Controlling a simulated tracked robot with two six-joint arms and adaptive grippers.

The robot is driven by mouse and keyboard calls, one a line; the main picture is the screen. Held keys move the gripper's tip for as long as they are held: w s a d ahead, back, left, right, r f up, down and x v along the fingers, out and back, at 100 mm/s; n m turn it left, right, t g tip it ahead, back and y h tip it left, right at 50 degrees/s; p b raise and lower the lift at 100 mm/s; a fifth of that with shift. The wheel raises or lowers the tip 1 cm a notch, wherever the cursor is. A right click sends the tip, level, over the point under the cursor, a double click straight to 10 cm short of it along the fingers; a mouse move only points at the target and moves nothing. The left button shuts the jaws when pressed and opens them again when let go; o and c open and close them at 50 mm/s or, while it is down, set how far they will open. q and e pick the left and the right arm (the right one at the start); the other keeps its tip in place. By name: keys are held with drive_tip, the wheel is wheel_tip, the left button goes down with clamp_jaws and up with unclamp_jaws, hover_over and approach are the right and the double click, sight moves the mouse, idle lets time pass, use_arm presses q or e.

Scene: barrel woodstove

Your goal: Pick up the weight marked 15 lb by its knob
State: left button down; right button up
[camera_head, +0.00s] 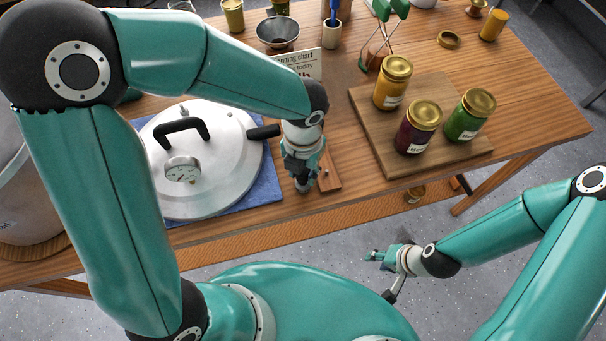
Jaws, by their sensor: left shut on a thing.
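My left gripper (303,183) points down at the front part of the table, to the right of the pressure canner. It is shut on a small weight, which is mostly hidden by the fingers; no 15 lb marking or knob can be read. A small wooden block (329,176) with a dark hole or peg lies just right of the gripper. The canner lid (223,150) carries a black handle and a dial gauge (182,170). My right gripper (379,257) is empty in front of the table, over the floor; its finger gap is too small to judge.
Three filled jars with gold lids, yellow (391,88), dark red (416,132) and green (466,122), stand on a wooden board (375,132). A canning chart card (302,64), funnel (278,32) and jar tongs (379,45) are behind. The blue mat (266,187) lies under the canner.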

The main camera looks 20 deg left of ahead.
use_arm(q)
drive_tip(key=shift+r+p, duration=1.1)
idle(0.7)
drive_tip(key=shift+r+p, duration=1.4)
drive_tip(key=shift+p, duration=0.15)
drive_tip(key=shift+r, duration=0.1)
wheel_tip(320, 180, up, 3)
drive_tip(key=p, duration=0.3)
